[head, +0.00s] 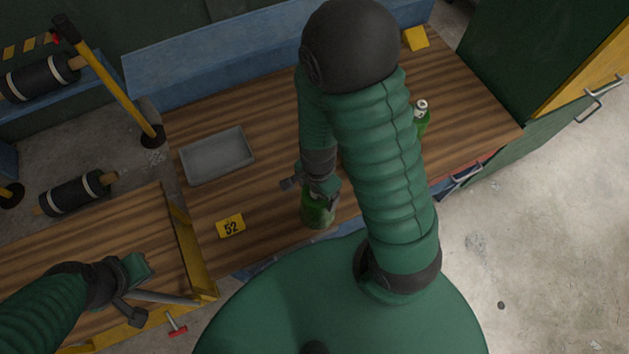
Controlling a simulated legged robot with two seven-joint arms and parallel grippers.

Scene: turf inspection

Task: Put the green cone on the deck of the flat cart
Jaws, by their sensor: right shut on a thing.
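The green cone (317,212) is in my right gripper (316,194), low over the near edge of the wooden bench. The gripper is shut on it and hides its upper part; I cannot tell whether its base touches the bench. The flat cart, with a wooden deck (110,232) and yellow end frame (192,258), stands at the lower left beside the bench. My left gripper (136,292) is over the cart's near right corner, beside a grey bar (170,298). Whether its jaws are closed on that bar is unclear.
On the bench are a grey tray (217,156), a yellow card marked 52 (230,226), a green bottle (422,117) and a yellow block (416,38). The deck's visible middle is clear.

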